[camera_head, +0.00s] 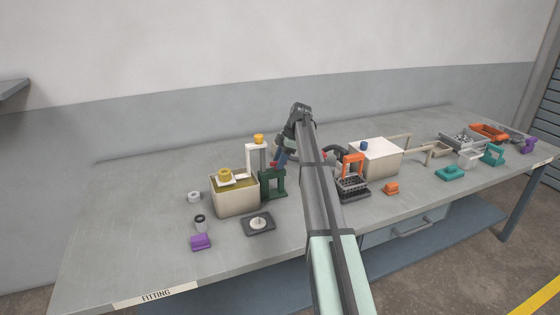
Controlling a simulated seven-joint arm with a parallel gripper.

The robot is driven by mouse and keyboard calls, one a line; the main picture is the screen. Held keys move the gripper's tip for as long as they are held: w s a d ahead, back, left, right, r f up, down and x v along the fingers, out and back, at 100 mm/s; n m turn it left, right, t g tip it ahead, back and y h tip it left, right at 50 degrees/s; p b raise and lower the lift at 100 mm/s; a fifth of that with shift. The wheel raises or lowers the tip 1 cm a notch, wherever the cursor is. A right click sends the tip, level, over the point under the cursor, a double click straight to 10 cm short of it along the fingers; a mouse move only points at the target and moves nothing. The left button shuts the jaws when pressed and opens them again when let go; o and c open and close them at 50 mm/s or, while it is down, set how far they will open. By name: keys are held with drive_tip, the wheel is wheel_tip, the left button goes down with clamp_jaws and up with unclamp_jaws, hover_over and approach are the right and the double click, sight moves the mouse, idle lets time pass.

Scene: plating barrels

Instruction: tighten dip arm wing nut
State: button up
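The dip arm wing nut cannot be picked out for certain at this size. A white upright frame (257,158) with a yellow knob (258,139) on top stands behind a cream tank (237,197). A dark green frame (272,183) with a small red piece (274,164) on top stands at the tank's right side. An orange frame (353,160) stands farther right, with a blue knob (364,146) beside its top. My arm reaches over the bench and bends down behind the green frame. My gripper (280,158) is small and partly hidden there; its fingers are unclear.
A yellow ring part (226,175) sits over the cream tank. A white box (377,158) and dark basket (353,187) stand right of my arm. Purple block (201,242), black plate (258,224) and orange block (391,188) lie nearer the front. The bench's left end is clear.

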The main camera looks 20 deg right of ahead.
drive_tip(key=c, duration=0.8)
drive_tip(key=shift+o, duration=0.2)
drive_tip(key=shift+m, duration=0.3)
drive_tip(key=m, duration=0.1)
drive_tip(key=m+t, duration=0.1)
drive_tip(key=shift+s+m, duration=0.2)
drive_tip(key=shift+m, duration=0.2)
drive_tip(key=m+t+h, duration=0.1)
drive_tip(key=m, duration=0.2)
drive_tip(key=shift+a+m+t, duration=0.1)
drive_tip(key=shift+m+t, duration=0.2)
drive_tip(key=m+h, duration=0.1)
drive_tip(key=m, duration=0.2)
drive_tip(key=m+t+h, duration=0.1)
drive_tip(key=m, duration=0.2)
drive_tip(key=shift+a, duration=0.1)
drive_tip(key=shift+m, duration=0.3)
